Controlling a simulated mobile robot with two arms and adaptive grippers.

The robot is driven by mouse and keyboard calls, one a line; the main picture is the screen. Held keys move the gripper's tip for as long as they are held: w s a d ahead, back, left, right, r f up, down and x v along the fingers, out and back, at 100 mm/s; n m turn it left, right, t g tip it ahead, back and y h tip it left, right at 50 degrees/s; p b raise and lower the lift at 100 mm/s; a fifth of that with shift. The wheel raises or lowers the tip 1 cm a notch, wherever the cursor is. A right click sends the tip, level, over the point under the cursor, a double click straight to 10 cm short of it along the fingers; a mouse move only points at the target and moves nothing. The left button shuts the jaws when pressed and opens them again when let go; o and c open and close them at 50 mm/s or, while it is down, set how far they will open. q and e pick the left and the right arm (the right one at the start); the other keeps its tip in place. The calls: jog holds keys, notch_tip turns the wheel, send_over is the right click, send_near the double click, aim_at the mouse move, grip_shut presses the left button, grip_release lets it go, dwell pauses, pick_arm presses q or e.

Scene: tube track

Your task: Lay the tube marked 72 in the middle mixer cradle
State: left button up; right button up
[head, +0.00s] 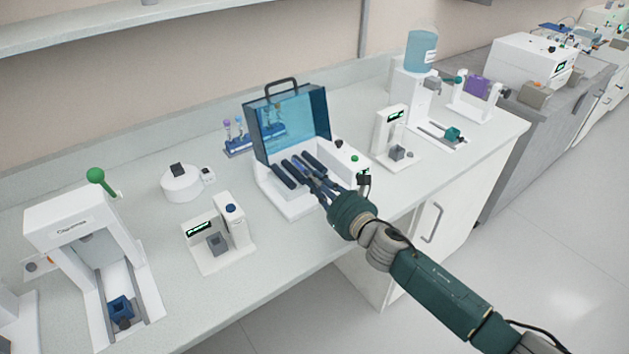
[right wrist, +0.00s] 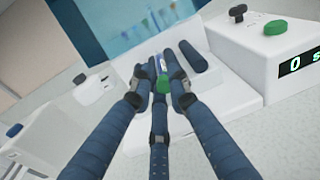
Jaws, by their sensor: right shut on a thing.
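The mixer (head: 287,207) is a white unit with its see-through blue lid (head: 292,122) raised. Dark blue padded cradles (head: 288,174) lie side by side on it. My right gripper (head: 319,184) reaches over the mixer's front at the cradles. My left gripper is not in view.
A white display device (head: 219,236) is to the left, and another (head: 394,138) is to the right. A press-like machine with a green knob (head: 95,175) stands far left. Bare counter lies in front of the mixer.

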jog(key=o, duration=0.9)
jog(key=o, duration=0.3)
jog(key=shift+r, duration=0.1)
jog(key=s+d+r+p, duration=0.1)
jog(key=r+p, duration=0.1)
jog(key=p, duration=0.1)
jog(key=s+d+r+p, duration=0.1)
jog(key=r+p, duration=0.1)
jog(key=r, duration=0.1)
jog(key=s+d+r+p, duration=0.1)
jog(key=s+r+p, duration=0.1)
jog(key=p, duration=0.1)
jog(key=shift+r+p, duration=0.35)
jog(key=shift+r, duration=0.05)
dwell(0.6)
